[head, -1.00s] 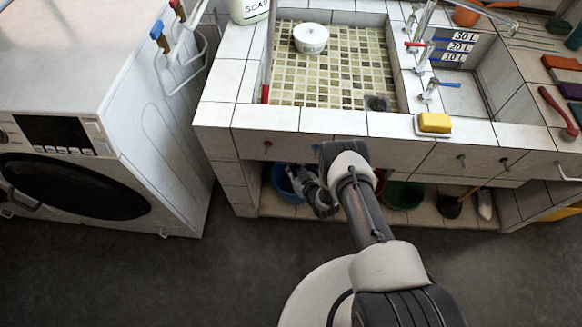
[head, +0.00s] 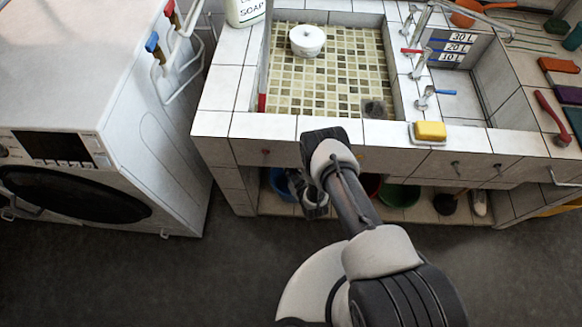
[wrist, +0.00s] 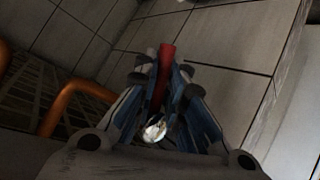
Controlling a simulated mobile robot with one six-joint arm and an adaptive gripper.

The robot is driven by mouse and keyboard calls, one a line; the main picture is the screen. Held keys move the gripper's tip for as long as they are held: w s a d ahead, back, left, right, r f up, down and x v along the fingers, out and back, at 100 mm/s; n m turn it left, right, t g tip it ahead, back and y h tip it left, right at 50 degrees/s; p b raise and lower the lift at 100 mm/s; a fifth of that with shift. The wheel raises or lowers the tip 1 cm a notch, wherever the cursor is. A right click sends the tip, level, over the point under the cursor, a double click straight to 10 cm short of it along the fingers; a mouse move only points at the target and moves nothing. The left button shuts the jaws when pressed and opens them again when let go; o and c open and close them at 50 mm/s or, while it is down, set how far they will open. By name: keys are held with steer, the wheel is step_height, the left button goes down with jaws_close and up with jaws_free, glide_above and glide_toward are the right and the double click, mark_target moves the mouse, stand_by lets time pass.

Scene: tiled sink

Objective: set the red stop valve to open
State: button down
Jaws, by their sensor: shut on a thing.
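The red stop valve's lever (wrist: 163,75) shows in the wrist view between my fingers, pointing up the picture and leaning slightly right. A bright metal part (wrist: 155,130) shows at its lower end. My gripper (wrist: 160,95) is shut on the lever, with a blue-grey finger on each side. In the head view my gripper (head: 312,203) is low under the sink's front edge, beside the blue bucket. The valve is hidden there by the counter and my arm.
Tiled walls surround the valve, and an orange curved bar (wrist: 70,100) is close on the left in the wrist view. In the head view a blue bucket (head: 282,182) and a green basin (head: 399,195) sit on the shelf under the sink. The washing machine (head: 90,120) stands left.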

steer(key=shift+w+d+r+n+h, duration=0.15)
steer(key=shift+r+n+h, duration=0.15)
steer(key=shift+n+h, duration=0.1)
stand_by(0.3)
steer(key=c, duration=1.8)
jaws_free()
steer(key=shift+o, duration=0.7)
steer(key=shift+f, duration=0.1)
steer(key=v, duration=1.2)
steer(key=shift+c, duration=0.2)
